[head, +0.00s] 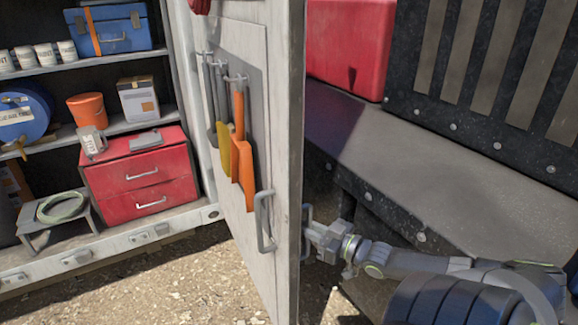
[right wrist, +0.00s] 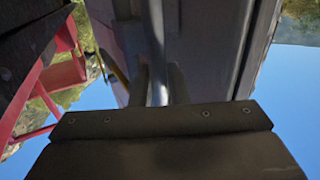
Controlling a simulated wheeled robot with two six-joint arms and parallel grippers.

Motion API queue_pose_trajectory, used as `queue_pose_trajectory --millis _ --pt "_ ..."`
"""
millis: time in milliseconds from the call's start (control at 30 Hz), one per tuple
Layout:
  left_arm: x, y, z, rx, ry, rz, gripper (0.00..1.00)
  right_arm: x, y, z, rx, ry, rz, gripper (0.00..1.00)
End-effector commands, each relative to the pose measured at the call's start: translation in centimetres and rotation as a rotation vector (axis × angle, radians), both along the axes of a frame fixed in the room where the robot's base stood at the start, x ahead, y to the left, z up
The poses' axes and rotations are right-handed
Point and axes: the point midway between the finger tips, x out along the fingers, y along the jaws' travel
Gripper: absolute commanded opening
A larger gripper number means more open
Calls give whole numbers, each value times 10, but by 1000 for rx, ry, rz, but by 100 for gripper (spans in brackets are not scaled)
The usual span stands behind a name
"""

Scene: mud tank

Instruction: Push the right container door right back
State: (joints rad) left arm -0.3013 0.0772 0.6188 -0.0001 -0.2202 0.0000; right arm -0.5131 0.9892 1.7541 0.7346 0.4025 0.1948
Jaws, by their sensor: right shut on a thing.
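The right container door (head: 284,150) stands swung open in the middle of the head view, seen almost edge-on. Its inner face carries hanging tools and an inner grab handle (head: 262,222). An outer handle (head: 307,214) sticks out on the right side of the door. My right gripper (head: 314,233) is shut on this outer handle, low on the door. In the right wrist view the grey handle bar (right wrist: 154,45) runs between the two dark fingers, with the door face (right wrist: 205,50) behind it. My left gripper is not in view.
The container's shelves at left hold a blue toolbox (head: 110,30), an orange bucket (head: 88,109) and a red drawer box (head: 140,175). Right of the door are a dark metal ledge (head: 420,150) and a red box (head: 350,45). Gravel ground (head: 130,285) lies clear before the container.

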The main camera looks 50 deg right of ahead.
Motion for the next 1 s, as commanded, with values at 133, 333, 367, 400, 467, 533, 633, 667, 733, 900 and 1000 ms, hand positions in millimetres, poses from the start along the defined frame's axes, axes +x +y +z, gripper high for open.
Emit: queue_pose_trajectory --millis 133,333,367,400,467,533,633,667,733,900,1000 --pt "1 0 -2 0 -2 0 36 -6 -11 -4 -1 15 -4 0" --pt "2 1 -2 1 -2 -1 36 -7 -12 -3 2 12 -3 0" --pt "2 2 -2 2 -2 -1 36 -7 -11 -3 2 12 -3 0" --pt "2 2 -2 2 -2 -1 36 -7 -11 -3 2 12 -2 0" --pt "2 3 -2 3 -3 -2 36 -6 -11 -3 2 11 -2 16" --pt "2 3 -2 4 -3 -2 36 -6 -11 -2 2 10 -2 25" --pt "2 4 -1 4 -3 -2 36 -6 -11 -1 1 7 0 32" --pt "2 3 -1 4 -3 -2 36 -6 -11 -1 1 6 0 32" --pt "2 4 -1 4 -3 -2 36 -5 -10 0 2 4 1 32" --pt "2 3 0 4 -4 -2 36 -7 -10 1 2 3 1 32" --pt "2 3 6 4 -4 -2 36 -15 -12 2 1 5 0 32"
